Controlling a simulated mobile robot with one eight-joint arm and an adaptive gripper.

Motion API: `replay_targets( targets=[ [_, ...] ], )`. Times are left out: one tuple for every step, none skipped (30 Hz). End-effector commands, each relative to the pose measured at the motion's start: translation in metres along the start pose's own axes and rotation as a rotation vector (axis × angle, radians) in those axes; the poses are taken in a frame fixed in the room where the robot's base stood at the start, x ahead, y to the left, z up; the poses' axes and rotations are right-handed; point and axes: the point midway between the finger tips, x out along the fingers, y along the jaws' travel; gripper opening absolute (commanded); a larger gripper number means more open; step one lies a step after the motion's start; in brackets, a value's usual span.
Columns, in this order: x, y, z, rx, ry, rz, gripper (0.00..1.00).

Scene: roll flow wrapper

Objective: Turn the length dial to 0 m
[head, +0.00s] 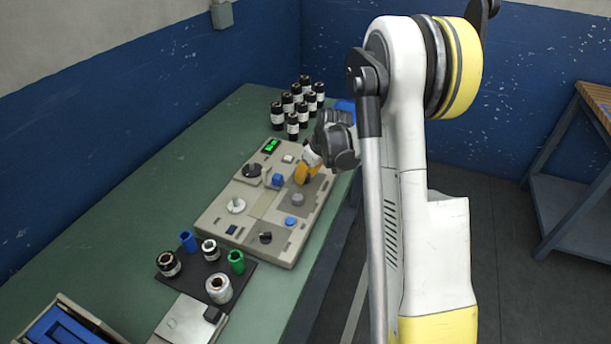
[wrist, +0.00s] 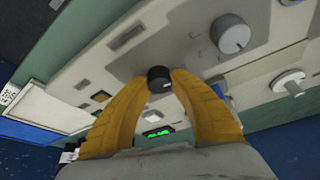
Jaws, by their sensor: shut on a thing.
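My gripper (head: 307,174) is at the far right part of the beige control panel (head: 217,212), reaching down onto its top. In the wrist view, the two yellow fingers of my gripper (wrist: 160,82) are closed around a small black knob (wrist: 158,74), one finger on each side. In the head view this knob is hidden by the gripper. I cannot read a label or scale, so its setting does not show. A green lit display (head: 271,146) is at the panel's far end; it also shows in the wrist view (wrist: 158,132), its digits unreadable.
Close to the gripper are a grey knob (head: 297,199), a blue block-shaped control (head: 278,180) and a black dial (head: 252,170). A white dial (head: 236,205) sits farther left. Black cylinders (head: 292,104) stand behind the panel. A dark tray (head: 243,282) with sockets lies in front.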

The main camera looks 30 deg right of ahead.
Motion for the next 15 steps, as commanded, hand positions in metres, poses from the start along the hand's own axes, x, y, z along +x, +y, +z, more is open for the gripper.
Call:
replay_targets(
  targets=[
    [0.0006,-0.0006,0.0009,-0.001,-0.002,-0.001,0.0],
    [0.0006,-0.0006,0.0009,-0.001,-0.002,-0.001,0.3],
    [0.0006,-0.0006,0.0008,0.0,-0.002,-0.001,0.42],
    [0.0006,-0.0005,0.0007,0.0,-0.002,-0.001,0.5],
    [0.0005,-0.0005,0.0007,0.0,-0.002,-0.001,0.5],
    [0.0005,-0.0005,0.0006,0.0,-0.001,-0.001,0.5],
    [0.0004,-0.0004,0.0005,0.0,-0.001,0.0,0.5],
    [0.0004,-0.0004,0.0005,0.0,-0.001,0.0,0.5],
    [0.0003,-0.0003,0.0004,0.0,-0.001,0.0,0.5],
    [0.0003,-0.0003,0.0003,0.0,-0.001,0.0,0.5],
    [0.0003,-0.0003,0.0003,0.0,-0.001,0.0,0.5],
    [0.0001,-0.0003,0.0002,0.0,-0.001,0.0,0.5],
    [-0.0004,-0.0002,0.0002,0.0,-0.001,0.0,0.5],
    [-0.0015,-0.0002,0.0002,0.0,0.0,0.0,0.5],
    [-0.004,-0.0002,0.0001,0.001,0.0,0.0,0.5]
  ],
)
